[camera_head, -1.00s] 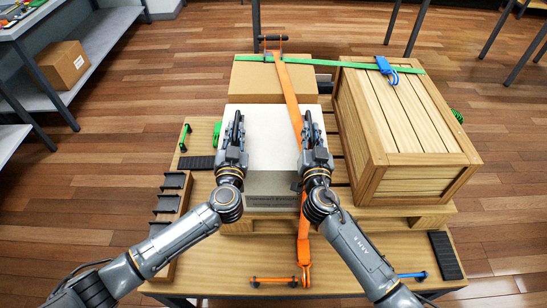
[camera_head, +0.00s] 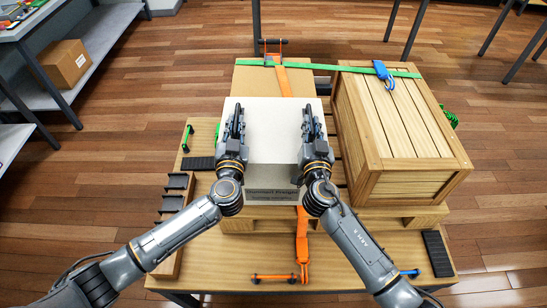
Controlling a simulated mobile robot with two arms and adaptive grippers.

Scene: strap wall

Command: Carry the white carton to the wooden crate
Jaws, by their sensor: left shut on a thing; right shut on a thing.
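The white carton (camera_head: 270,135) is in the middle of the head view, front side with dark print facing me. My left gripper (camera_head: 236,118) is at its left side and my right gripper (camera_head: 308,120) at its right side, both shut on it. The carton's underside is hidden, so I cannot tell how far it is above the pallet. The wooden crate (camera_head: 390,115), with a slatted lid, stands to the right of the carton, close to my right gripper.
A brown carton (camera_head: 262,82) is behind the white carton. A green strap (camera_head: 340,68) crosses it and the crate. An orange strap (camera_head: 302,235) emerges below the white carton and hangs over the pallet (camera_head: 350,217). A shelf (camera_head: 105,35) stands left.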

